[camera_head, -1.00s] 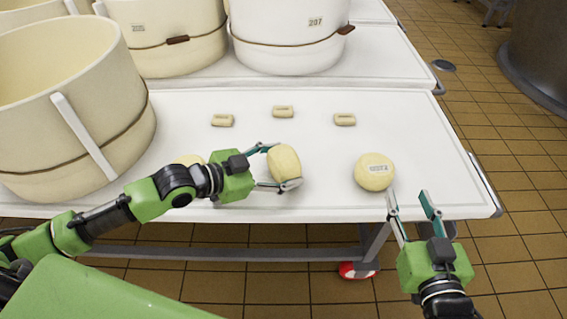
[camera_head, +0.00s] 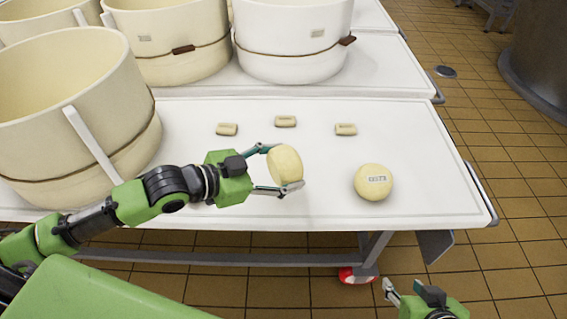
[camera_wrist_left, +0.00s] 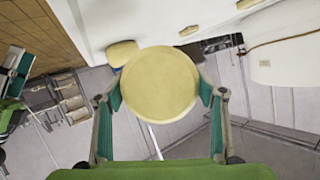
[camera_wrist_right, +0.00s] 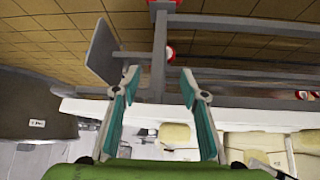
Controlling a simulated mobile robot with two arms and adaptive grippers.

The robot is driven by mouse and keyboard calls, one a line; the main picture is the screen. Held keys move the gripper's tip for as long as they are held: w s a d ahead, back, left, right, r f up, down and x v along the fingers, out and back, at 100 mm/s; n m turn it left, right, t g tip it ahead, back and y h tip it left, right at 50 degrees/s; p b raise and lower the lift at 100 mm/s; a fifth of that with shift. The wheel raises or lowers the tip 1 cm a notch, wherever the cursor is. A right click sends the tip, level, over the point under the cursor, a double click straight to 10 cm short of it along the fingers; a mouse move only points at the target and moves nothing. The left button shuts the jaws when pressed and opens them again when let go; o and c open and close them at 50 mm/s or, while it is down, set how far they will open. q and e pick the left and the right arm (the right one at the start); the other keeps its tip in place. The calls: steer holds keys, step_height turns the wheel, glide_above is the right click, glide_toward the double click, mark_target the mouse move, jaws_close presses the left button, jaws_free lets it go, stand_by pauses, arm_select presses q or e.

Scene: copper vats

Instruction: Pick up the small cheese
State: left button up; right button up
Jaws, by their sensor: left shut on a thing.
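A pale yellow rounded cheese (camera_head: 285,163) is in my left gripper (camera_head: 284,168), above the white table (camera_head: 430,195). The fingers are shut on its opposite sides. In the left wrist view the held cheese (camera_wrist_left: 160,85) fills the space between the fingers and looks round. My right gripper (camera_head: 404,287) is low at the bottom edge of the head view, in front of the table. In the right wrist view its fingers (camera_wrist_right: 159,75) are apart and empty.
Small pale blocks (camera_head: 286,121) lie in a spaced row behind the held cheese. A large cream vat (camera_head: 60,130) stands on the table at left. More vats (camera_head: 290,45) stand on the table behind.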

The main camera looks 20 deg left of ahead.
mark_target(283, 169)
arm_select(q)
steer(key=s+r, duration=0.1)
steer(key=s+r+p, duration=0.1)
steer(key=s+r, duration=0.1)
steer(key=shift+s+d+r, duration=0.3)
steer(key=shift+d+r, duration=0.05)
arm_select(e)
steer(key=s+d+f+g+h+p, duration=0.1)
steer(key=s+d+g, duration=0.25)
steer(key=s, duration=0.45)
arm_select(q)
steer(key=s+d+r+p, duration=0.1)
steer(key=s+r+p, duration=0.2)
steer(key=s+p, duration=0.2)
steer(key=shift+s+d+r, duration=0.15)
steer(key=shift+s, duration=1.1)
arm_select(e)
step_height(283, 169, down, 16)
steer(key=a+g, duration=0.1)
steer(key=shift+a+r, duration=0.2)
steer(key=shift+g, duration=0.25)
